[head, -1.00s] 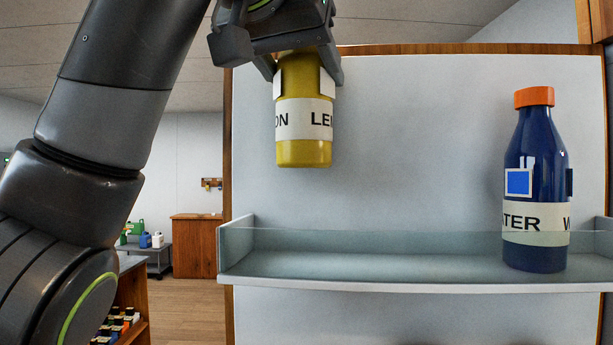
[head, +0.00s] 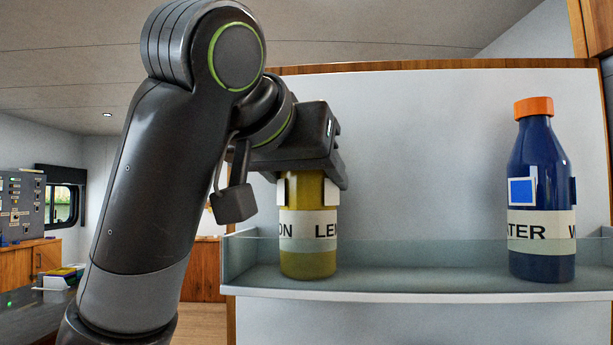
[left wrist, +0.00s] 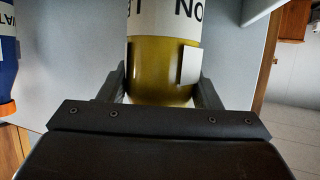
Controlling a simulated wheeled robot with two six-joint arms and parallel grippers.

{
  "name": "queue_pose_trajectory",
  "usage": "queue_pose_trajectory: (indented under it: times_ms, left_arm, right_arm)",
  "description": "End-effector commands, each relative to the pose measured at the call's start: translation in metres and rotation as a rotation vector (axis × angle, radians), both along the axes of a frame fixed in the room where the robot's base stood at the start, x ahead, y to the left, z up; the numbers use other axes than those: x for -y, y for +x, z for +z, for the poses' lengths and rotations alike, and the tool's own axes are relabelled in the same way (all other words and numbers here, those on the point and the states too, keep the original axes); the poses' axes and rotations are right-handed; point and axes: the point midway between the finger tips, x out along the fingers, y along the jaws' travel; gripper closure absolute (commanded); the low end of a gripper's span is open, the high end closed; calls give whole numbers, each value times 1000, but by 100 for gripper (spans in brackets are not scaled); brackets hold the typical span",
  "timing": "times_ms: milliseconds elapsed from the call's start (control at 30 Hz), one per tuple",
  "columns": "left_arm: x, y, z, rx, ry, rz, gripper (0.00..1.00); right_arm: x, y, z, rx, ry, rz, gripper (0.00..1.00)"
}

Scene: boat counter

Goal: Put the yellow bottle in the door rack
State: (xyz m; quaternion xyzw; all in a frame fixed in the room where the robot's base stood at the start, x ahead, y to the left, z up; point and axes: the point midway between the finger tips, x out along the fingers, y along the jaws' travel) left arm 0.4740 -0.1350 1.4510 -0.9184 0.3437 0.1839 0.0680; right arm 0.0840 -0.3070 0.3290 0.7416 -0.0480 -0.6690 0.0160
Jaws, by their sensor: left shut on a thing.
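The yellow bottle (head: 308,232), with a white lemon label, is upright in the left part of the door rack (head: 420,290), behind its clear front lip. Its base appears at the rack's floor; I cannot tell for sure whether it touches. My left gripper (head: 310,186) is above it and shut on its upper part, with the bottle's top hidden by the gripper. In the left wrist view the bottle (left wrist: 163,62) sits between the two fingers (left wrist: 163,88). My right gripper is not in view.
A blue water bottle (head: 541,190) with an orange cap stands at the right of the same rack. The rack between the two bottles is empty. The white door panel (head: 430,150) rises behind. A control panel (head: 20,205) is at the far left.

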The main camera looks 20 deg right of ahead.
Motion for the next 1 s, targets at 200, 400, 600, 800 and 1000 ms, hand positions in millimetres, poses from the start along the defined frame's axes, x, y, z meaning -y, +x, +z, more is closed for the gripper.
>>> queue_pose_trajectory:
  times_ms: [200, 400, 600, 800, 1000]
  left_arm:
    - [0, 0, 0, 4, -2, 1, 85]
    - [0, 0, -2, 0, 0, 0, 28]
    - [0, 0, -2, 0, 0, 0, 20]
    - [0, 0, 0, 0, 0, 0, 20]
    - [-16, -18, 11, 6, -2, 2, 20]
  right_arm:
    - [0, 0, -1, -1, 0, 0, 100]
    - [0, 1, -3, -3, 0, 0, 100]
    - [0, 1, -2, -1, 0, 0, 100]
    - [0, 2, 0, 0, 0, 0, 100]
    - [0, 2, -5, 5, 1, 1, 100]
